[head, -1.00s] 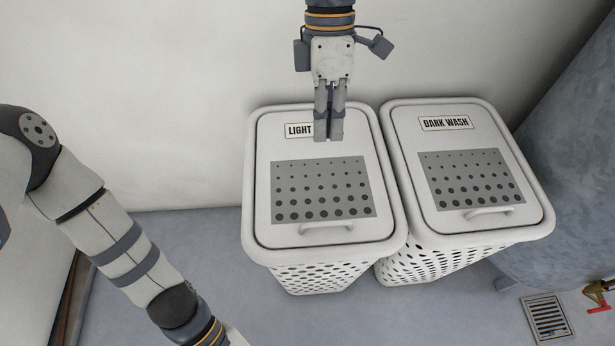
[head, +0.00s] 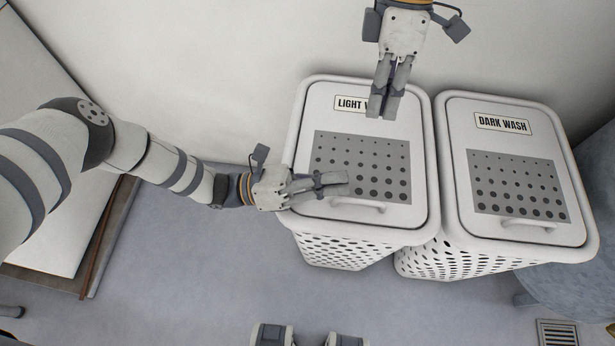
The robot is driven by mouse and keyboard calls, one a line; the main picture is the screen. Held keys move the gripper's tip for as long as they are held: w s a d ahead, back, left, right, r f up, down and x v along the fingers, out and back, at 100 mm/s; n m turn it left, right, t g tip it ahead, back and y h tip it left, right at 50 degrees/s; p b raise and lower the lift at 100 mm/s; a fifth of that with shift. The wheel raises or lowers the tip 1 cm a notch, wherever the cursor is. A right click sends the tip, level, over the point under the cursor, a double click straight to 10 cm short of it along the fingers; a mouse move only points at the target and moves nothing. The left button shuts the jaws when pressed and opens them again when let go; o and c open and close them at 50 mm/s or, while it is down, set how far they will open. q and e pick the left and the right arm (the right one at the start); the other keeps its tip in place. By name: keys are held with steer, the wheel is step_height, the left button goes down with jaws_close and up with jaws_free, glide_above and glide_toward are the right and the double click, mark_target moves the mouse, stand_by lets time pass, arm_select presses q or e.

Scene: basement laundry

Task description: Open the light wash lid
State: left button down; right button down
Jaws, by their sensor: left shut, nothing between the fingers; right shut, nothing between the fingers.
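The light wash hamper (head: 340,250) is white with a perforated body, and its lid (head: 408,128) lies shut on top. The lid carries a grey dotted panel and a front handle (head: 358,204). My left gripper (head: 346,182) is shut and empty, over the lower left part of the panel, just above and left of the handle in the picture. I cannot tell whether it touches the lid. My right gripper (head: 381,112) is shut and empty, pointing down over the back of the lid. It hides part of the light wash label (head: 350,103).
The dark wash hamper (head: 440,262) stands close to the right, its lid shut. A wall runs behind both hampers. A rounded grey-blue object (head: 590,215) stands at the far right, with a floor drain (head: 557,333) below it.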

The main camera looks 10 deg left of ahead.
arm_select(q)
steer(key=shift+x, duration=1.1)
steer(key=r, duration=0.1)
steer(key=w+r, duration=0.1)
steer(key=r, duration=0.1)
steer(key=shift+w+a+r, duration=0.2)
steer(key=shift+w, duration=0.2)
arm_select(e)
steer(key=c, duration=2.3)
jaws_free()
steer(key=o, duration=0.6)
